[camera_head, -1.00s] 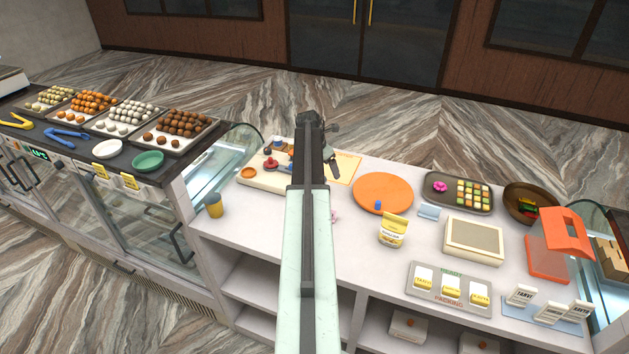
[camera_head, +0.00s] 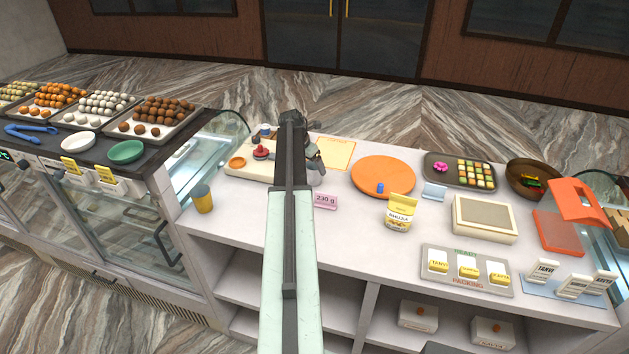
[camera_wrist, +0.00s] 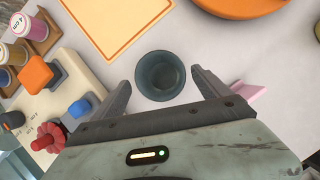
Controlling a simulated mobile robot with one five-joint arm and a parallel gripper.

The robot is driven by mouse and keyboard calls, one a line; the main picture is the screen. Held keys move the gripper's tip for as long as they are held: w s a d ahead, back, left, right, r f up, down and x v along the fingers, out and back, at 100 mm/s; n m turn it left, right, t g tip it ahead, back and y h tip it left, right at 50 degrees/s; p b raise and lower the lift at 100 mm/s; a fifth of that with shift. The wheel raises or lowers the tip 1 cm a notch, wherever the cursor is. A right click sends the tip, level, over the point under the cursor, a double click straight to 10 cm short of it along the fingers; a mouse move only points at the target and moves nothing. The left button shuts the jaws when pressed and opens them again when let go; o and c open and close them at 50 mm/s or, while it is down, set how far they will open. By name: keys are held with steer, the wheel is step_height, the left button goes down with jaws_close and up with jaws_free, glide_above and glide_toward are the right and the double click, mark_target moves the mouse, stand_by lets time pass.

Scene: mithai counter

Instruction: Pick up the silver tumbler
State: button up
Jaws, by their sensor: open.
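The silver tumbler (camera_wrist: 161,76) shows in the wrist view as a round, dark grey-blue cup seen from above, upright on the white counter. My gripper (camera_wrist: 160,84) is open, with one finger on each side of the tumbler and the palm below it in the picture. Gaps show between the cup and both fingers, and nothing is held. In the head view my gripper (camera_head: 309,155) is over the counter, and my arm hides much of what lies around it. A small pale part of the tumbler (camera_head: 317,178) shows beside it.
A cream board (camera_wrist: 88,100) with a blue block, an orange block and a red knob lies left of my gripper. A pink "230 g" card (camera_head: 325,201) stands close on the right. An orange disc (camera_head: 384,174) and a yellow-edged sheet (camera_head: 338,152) are farther off.

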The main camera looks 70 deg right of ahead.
steer(key=shift+s+d+f, duration=0.1)
steer(key=shift+s, duration=0.05)
steer(key=shift+s+d+f, duration=0.1)
steer(key=shift+f, duration=0.25)
steer(key=b+x, duration=0.4)
steer(key=shift+d+f+b, duration=0.2)
steer(key=shift+f+b, duration=0.05)
steer(key=shift+b, duration=0.1)
steer(key=shift+r, duration=0.2)
steer(key=c, duration=1.5)
